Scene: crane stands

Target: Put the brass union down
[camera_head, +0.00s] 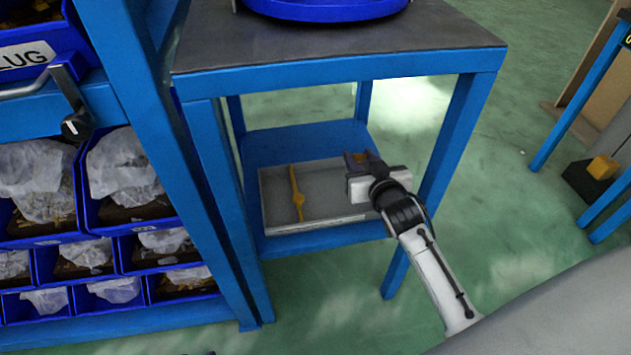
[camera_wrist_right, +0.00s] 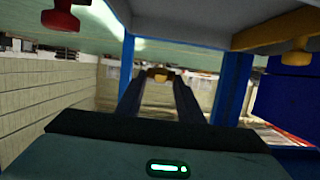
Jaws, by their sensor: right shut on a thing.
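The brass union (camera_wrist_right: 158,74) is a small yellow-brown piece between the fingertips of my right gripper (camera_wrist_right: 160,84) in the right wrist view. In the head view my right gripper (camera_head: 361,160) is at the right end of a flat grey tray (camera_head: 335,207) on the lower shelf of a blue stand, and a bit of the union shows between its fingers. I cannot tell whether the union touches the tray. A long yellow piece (camera_head: 296,192) lies in the left part of the tray. My left gripper is not in view.
The stand's dark top (camera_head: 440,32) is above the shelf and carries a round blue object (camera_head: 325,10). A blue leg (camera_head: 452,140) rises close to my right arm. A rack of blue bins (camera_head: 130,185) stands at left. The tray's middle looks bare.

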